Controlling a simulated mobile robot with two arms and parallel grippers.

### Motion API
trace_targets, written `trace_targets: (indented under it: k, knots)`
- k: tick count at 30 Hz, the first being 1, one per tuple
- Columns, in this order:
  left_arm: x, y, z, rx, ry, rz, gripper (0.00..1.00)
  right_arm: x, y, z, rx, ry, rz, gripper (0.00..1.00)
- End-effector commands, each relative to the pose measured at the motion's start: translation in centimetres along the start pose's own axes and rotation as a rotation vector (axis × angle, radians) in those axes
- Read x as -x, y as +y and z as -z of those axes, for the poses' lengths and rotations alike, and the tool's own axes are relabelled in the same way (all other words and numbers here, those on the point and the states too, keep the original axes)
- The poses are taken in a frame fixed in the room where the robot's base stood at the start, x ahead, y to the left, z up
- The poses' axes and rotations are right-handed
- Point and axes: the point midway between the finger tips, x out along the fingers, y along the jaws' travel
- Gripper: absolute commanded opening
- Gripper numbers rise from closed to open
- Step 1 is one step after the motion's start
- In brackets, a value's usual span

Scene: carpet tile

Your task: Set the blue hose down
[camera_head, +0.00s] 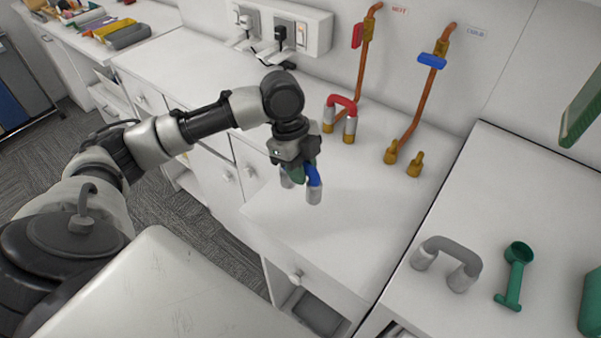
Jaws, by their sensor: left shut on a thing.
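The blue hose (315,178) is a short curved piece with grey metal ends. My left gripper (300,172) is shut on it and holds it over the front part of the white counter (352,222). The hose hangs with its ends pointing down. I cannot tell whether they touch the counter top. My gripper hides part of the hose. My right gripper is not in view.
A red hose (343,102) stands by the hot copper pipe (364,62). The cold pipe (418,98) has a blue valve handle (431,61) and brass fittings (415,163). A grey hose (447,251) and green tool (515,275) lie on the right counter.

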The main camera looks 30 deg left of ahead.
Motion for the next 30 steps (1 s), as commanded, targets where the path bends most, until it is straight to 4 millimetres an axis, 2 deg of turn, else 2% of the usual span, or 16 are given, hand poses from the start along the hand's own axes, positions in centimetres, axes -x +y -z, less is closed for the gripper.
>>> trace_targets:
  k: [3, 6, 8, 15, 18, 28, 29, 30]
  knots:
    - [-0.5, -0.8, -2.0, 0.004, -0.001, 0.0, 0.0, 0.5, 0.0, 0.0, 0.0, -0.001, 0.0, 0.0]
    - [-0.8, -1.2, -2.8, 0.001, -0.001, 0.0, 0.0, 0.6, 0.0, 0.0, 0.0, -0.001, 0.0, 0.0]
    - [-1.0, -1.2, -3.0, 0.0, -0.001, 0.0, 0.0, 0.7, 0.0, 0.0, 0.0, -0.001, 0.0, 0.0]
    - [-4.1, -1.2, -3.9, 0.001, 0.0, -0.002, 0.0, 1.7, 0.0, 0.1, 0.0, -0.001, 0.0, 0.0]
    - [-4.8, -1.2, -4.1, -0.002, -0.001, 0.001, 0.0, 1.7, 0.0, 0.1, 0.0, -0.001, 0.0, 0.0]
    - [-5.1, -1.2, -4.2, -0.001, -0.001, 0.001, 0.0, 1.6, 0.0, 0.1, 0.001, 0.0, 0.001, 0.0]
    - [-5.1, -1.2, -4.2, -0.001, -0.001, 0.0, 0.26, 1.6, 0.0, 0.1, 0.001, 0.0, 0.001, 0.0]
    - [-5.1, -1.2, -4.2, -0.001, -0.001, 0.001, 0.33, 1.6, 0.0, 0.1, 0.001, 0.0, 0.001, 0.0]
